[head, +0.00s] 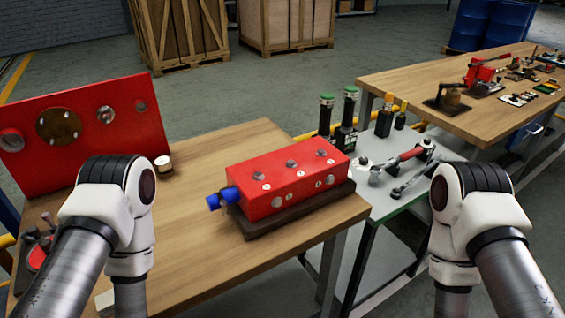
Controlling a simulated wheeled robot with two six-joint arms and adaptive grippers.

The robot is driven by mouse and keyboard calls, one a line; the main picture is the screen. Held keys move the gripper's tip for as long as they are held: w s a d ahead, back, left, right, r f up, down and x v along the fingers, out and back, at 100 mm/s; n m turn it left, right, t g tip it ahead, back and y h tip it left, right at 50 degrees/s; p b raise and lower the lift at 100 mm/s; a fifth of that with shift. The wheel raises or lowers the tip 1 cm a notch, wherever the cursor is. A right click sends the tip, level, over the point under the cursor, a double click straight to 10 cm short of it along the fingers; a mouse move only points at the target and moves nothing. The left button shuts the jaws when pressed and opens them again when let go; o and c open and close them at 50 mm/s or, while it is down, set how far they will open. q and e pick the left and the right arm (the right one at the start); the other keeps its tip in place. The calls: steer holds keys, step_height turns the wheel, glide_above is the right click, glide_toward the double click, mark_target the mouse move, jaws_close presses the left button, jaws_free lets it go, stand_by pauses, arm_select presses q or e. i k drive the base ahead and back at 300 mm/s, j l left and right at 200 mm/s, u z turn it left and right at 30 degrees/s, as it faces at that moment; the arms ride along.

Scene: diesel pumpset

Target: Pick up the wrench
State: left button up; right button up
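Two long tools lie side by side on the small light-topped table (385,200) at right of centre. One is a tool with a red section (411,154) and grey metal ends. The other is a slimmer silver tool, wrench-like in shape (411,181), lying nearer to me. I cannot tell for sure which one is the wrench. My left and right arms show at the lower left and lower right, bent down at white joints. Both grippers are below the picture's edge. My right arm is just right of the small table, partly covering its right side.
A red block (285,178) with a blue fitting sits on a wooden workbench (205,145), near a red panel (85,125). Green-capped cylinders (326,115) stand at the small table's back left. A long wooden bench (440,85) stands behind, carrying several parts.

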mark_target(420, 174)
steer(key=i+l+z, duration=0.15)
steer(key=z, duration=0.25)
steer(key=i+l+z, duration=0.15)
steer(key=z, duration=0.25)
steer(key=i+z, duration=0.2)
steer(key=z, duration=0.2)
steer(key=i+z, duration=0.25)
steer(key=z, duration=0.2)
